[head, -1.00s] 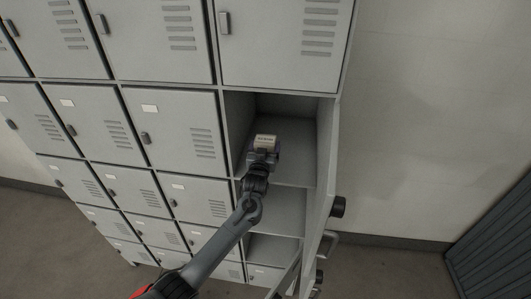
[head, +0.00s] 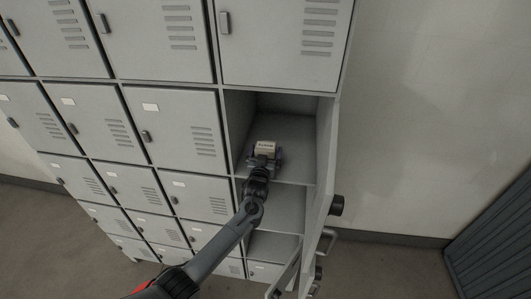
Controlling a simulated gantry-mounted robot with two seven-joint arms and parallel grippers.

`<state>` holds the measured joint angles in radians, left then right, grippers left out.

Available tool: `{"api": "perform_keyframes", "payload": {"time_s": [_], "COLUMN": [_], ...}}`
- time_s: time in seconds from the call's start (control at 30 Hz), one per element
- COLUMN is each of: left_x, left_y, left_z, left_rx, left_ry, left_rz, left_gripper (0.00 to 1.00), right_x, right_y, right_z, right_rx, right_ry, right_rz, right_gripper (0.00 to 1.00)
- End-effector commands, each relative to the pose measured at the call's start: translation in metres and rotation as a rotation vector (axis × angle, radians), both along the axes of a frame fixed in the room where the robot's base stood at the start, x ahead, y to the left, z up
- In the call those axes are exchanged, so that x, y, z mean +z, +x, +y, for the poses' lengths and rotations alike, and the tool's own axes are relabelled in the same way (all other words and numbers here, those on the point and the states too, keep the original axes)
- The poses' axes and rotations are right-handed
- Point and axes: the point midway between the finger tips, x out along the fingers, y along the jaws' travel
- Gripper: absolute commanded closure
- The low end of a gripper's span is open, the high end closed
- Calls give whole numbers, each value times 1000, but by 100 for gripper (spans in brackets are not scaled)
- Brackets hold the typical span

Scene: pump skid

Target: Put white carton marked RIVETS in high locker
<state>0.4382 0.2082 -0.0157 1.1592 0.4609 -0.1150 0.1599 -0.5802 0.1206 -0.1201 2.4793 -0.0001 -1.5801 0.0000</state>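The small white carton (head: 266,147) with dark lettering sits inside the open upper compartment of the right-hand locker column, on or very close to the compartment floor (head: 300,165). The lettering is too small to read surely. My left gripper (head: 265,157) is at the compartment's front, right at the carton. Its fingers stand apart at the carton's left and right sides and look spread a little wider than it. The carton's lower front is partly hidden by the gripper. My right gripper is not in view.
The open compartment's door (head: 325,165) stands swung out on the right, with a dark knob (head: 337,206). More open compartments lie below (head: 285,208). Closed grey locker doors (head: 175,125) fill the left. A pale wall (head: 430,120) is at right.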

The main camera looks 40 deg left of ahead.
Motion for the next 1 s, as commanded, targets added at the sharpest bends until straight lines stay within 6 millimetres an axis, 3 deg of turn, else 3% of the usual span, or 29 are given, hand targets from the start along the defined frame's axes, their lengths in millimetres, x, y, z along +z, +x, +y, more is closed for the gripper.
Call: {"api": "perform_keyframes", "payload": {"time_s": [0.33, 0.47, 1.0], "left_x": [7, 3, 2], "left_y": [0, -10, -83], "left_z": [0, -7, -50], "left_rx": [0, -2, 0], "left_ry": [0, 0, -2], "left_rz": [0, 1, 0], "left_gripper": [0, 0, 0], "right_x": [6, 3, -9], "right_y": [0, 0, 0], "right_z": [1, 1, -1], "right_rx": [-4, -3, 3], "right_ry": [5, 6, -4], "right_rz": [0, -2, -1], "right_gripper": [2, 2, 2]}}
